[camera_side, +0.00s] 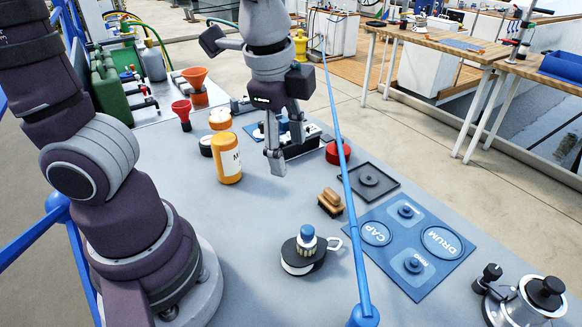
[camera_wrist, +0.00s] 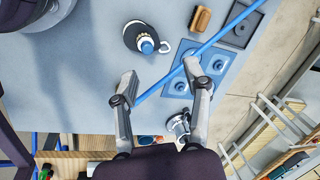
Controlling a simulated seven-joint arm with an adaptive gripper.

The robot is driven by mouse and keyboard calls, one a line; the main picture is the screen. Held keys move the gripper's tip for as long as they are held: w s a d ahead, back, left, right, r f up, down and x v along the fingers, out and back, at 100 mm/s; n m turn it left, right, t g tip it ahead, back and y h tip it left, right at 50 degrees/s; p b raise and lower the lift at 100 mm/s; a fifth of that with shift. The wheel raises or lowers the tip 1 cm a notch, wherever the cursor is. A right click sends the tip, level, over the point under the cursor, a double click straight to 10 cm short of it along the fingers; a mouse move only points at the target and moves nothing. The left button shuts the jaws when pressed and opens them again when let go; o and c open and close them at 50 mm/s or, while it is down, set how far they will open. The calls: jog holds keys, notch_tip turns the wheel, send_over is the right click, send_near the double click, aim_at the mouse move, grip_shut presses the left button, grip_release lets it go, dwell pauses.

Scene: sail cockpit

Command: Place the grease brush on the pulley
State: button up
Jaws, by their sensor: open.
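A small wooden brush (camera_side: 330,202) with dark bristles lies on the grey deck, left of the blue mat; it also shows in the wrist view (camera_wrist: 201,18). The pulley (camera_side: 298,263), a black and white disc with a metal eye at its right, lies flat nearer the front; it also shows in the wrist view (camera_wrist: 130,38). A blue-topped piece (camera_side: 307,235) with a pale ribbed body stands on the pulley. The wooden brush is apart from it. My gripper (camera_side: 285,148) is open and empty above the deck, behind both. Its spread fingers (camera_wrist: 160,77) show in the wrist view.
A blue rail (camera_side: 350,200) runs across the work, between brush and mat. Right are the labelled blue mat (camera_side: 410,285), a black tray (camera_side: 366,192) and a metal winch part (camera_side: 522,300). An orange jar (camera_side: 228,166) stands left of my gripper. Deck left of the pulley is clear.

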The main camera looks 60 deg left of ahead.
jog(key=s+a+n+t, duration=0.1)
jog(key=n, duration=0.3)
jog(key=a+r+n+t, duration=0.1)
jog(key=n, duration=0.2)
jog(key=s+a+n+t+h, duration=0.1)
jog(key=a+n, duration=0.1)
jog(key=n, duration=0.2)
jog(key=shift+s+r+n, duration=0.3)
jog(key=shift+s, duration=0.05)
